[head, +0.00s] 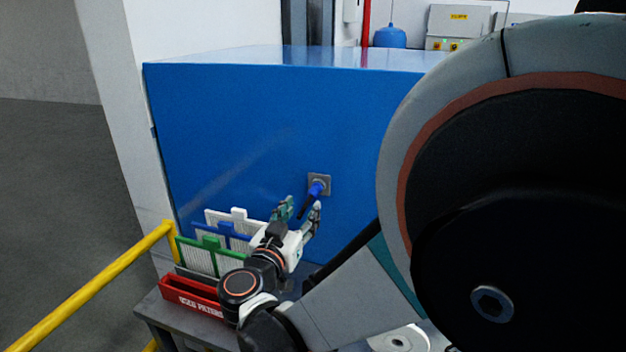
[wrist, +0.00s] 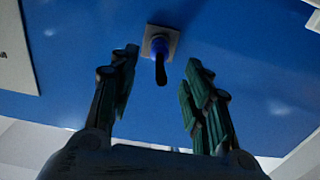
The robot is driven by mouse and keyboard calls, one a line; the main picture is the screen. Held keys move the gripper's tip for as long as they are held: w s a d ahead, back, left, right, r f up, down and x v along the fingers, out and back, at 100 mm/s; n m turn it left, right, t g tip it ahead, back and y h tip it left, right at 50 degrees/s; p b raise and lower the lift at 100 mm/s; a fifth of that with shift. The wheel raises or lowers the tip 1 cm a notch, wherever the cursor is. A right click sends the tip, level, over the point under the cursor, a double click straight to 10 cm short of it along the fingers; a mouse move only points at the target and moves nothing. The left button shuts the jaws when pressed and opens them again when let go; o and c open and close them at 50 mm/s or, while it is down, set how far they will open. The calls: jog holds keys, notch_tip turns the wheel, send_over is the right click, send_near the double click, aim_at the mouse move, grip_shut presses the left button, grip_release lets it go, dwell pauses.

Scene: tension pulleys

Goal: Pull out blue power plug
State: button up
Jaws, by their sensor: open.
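The blue power plug (head: 317,189) sits in a grey square socket plate (head: 325,178) on the front face of a large blue cabinet (head: 260,120). A dark tail end hangs down from the plug. In the wrist view the plug (wrist: 158,50) is at the top middle, in its socket plate (wrist: 172,36). My gripper (head: 301,206) is open and empty, just in front of the plug. In the wrist view the fingertips of my gripper (wrist: 160,72) stand on the left and right of the plug's dark end, with gaps on both sides and no visible contact.
Below left stand filter panels with white, blue and green (head: 211,256) frames, beside a red bin (head: 190,296) on a grey bench. A yellow railing (head: 100,285) runs along the left. The cabinet face around the socket is clear. My arm covers the right side.

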aim_at(312, 196)
jog(key=shift+x, duration=4.5)
jog(key=shift+s, duration=0.1)
grip_shut()
jog(key=shift+s, duration=0.1)
jog(key=shift+b+v, duration=0.55)
jog(key=shift+v, duration=2.3)
